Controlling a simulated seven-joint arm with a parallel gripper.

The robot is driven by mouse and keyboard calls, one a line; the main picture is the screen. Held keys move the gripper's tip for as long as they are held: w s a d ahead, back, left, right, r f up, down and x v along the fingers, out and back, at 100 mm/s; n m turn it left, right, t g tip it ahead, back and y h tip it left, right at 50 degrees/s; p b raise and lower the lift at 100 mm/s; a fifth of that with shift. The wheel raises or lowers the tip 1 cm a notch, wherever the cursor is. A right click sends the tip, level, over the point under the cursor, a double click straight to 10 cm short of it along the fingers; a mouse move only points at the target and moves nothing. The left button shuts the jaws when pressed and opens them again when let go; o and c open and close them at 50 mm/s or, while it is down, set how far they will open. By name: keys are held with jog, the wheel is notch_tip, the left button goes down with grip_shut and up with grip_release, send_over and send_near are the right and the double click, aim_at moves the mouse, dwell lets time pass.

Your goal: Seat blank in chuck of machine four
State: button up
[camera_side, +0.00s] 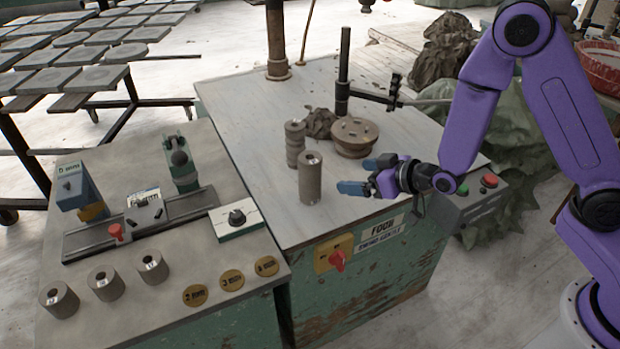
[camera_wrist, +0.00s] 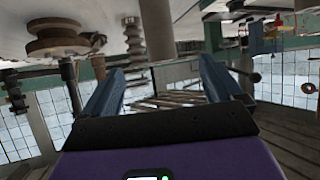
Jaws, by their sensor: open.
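A smooth grey-brown cylinder (camera_side: 310,180), which looks like the blank, stands upright on the table with a small white mark on top. My gripper (camera_side: 361,176) is to its right, low over the table, pointing left. Its blue fingers are apart with nothing between them. In the wrist view, which looks upside down, the cylinder (camera_wrist: 157,30) is ahead of the gap between the fingertips (camera_wrist: 162,68). The green-sided machine is labelled FOUR (camera_side: 382,229). A round flanged piece with holes (camera_side: 355,134), possibly the chuck, is behind; I cannot tell for sure.
A ribbed column (camera_side: 294,146) stands close behind the cylinder, beside a brown lump (camera_side: 320,123). A dark post (camera_side: 343,75) with a side arm rises behind. A red switch (camera_side: 338,261) is on the front. The left bench (camera_side: 160,300) holds short hollow cylinders (camera_side: 106,283) and a fixture.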

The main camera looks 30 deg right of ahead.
aim_at(310, 173)
jog(key=x, duration=1.7)
jog(key=shift+w, duration=0.1)
jog(key=c, duration=1.2)
jog(key=shift+r, duration=0.2)
jog(key=c, duration=0.5)
